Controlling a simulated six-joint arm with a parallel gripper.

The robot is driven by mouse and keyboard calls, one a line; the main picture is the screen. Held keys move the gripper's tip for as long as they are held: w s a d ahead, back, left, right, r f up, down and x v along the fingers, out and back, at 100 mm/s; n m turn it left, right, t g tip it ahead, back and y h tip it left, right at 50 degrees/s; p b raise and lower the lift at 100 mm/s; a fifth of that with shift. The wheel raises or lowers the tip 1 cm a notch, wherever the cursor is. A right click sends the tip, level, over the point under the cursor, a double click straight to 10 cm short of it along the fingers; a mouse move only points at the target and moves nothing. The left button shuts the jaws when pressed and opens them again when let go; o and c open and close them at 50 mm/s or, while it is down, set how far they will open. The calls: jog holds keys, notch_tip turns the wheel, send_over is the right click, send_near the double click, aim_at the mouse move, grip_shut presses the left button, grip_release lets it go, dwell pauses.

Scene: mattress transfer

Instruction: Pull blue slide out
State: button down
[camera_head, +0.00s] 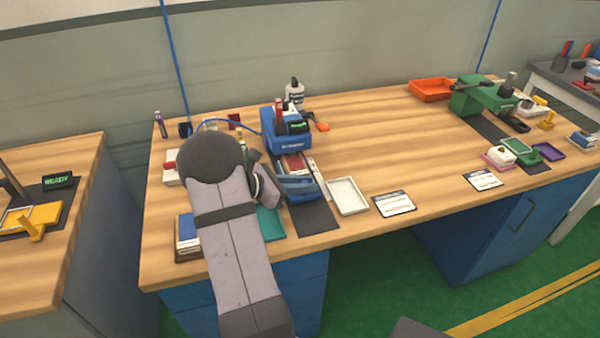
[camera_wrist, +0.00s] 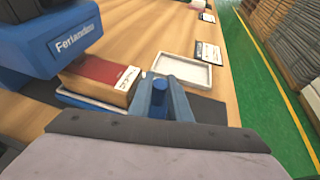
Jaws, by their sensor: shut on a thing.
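The blue slide (camera_head: 299,189) extends from the front of the blue machine (camera_head: 288,139) on the wooden bench in the head view. In the wrist view, a red-topped block with a white label (camera_wrist: 103,76) lies on the slide, in front of the machine (camera_wrist: 52,38). My gripper (camera_wrist: 161,92) is shut on a blue knob-like handle (camera_wrist: 160,84) at the slide's front end. My arm hides part of the grip in the head view.
A white tray (camera_head: 347,196) stands just right of the slide. A dark mat (camera_head: 314,219) lies under the slide's front. A label card (camera_head: 394,204) lies farther right, and the middle of the bench is clear. A green machine (camera_head: 480,97) stands at the right.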

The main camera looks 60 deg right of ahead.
jog(key=s+a, duration=0.6)
jog(key=shift+s+a, duration=0.5)
jog(key=shift+s, duration=0.1)
jog(key=c, duration=1.9)
grip_release()
jog(key=shift+a, duration=0.15)
jog(key=shift+w+a+r, duration=0.15)
jog(key=shift+w, duration=0.1)
jog(key=shift+v, duration=3.35)
jog(key=shift+s+a, duration=0.1)
